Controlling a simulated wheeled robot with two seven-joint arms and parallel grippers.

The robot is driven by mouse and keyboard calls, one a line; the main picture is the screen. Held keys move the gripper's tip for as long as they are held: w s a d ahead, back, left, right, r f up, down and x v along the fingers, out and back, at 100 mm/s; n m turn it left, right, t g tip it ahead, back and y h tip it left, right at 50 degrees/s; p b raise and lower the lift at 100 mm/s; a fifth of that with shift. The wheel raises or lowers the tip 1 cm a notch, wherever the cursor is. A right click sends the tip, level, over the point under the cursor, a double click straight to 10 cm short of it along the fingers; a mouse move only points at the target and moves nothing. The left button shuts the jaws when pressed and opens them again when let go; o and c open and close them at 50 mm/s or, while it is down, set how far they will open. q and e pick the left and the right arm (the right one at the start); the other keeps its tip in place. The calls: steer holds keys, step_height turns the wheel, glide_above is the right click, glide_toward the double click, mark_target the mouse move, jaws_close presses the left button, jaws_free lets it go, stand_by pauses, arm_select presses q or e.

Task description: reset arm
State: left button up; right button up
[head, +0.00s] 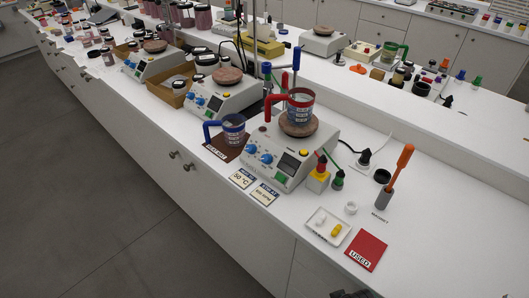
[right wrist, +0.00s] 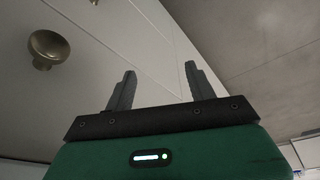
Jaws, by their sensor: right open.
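My right gripper (right wrist: 160,82) shows in the right wrist view with its two dark fingers apart and nothing between them. A pale cabinet front with a brass knob (right wrist: 48,48) is behind it, so it is in front of the counter's cabinets. A small dark part, perhaps of my right arm, shows at the bottom edge of the head view. My left gripper is not in view.
The white counter (head: 440,215) holds a hotplate stirrer (head: 285,160) with a red-handled mug (head: 299,104), a blue-handled mug (head: 233,130), a small white tray (head: 318,240) and a red "USED" card (head: 366,250). Grey floor (head: 90,200) lies left.

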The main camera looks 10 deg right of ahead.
steer(key=s+f+g+b, duration=0.1)
steer(key=s+f+b, duration=0.15)
steer(key=f, duration=1.15)
steer(key=s+f+b, duration=0.1)
steer(key=s+f, duration=0.2)
steer(key=f, duration=1.1)
steer(key=s+d+f+b, duration=0.2)
steer(key=s+f, duration=0.6)
steer(key=f, duration=0.1)
steer(key=s+d+f+g+b, duration=0.1)
steer(key=s+f+b, duration=0.1)
steer(key=s+f, duration=0.6)
steer(key=shift+s+d+f, duration=0.35)
steer(key=shift+d+f, duration=0.05)
steer(key=shift+f, duration=0.45)
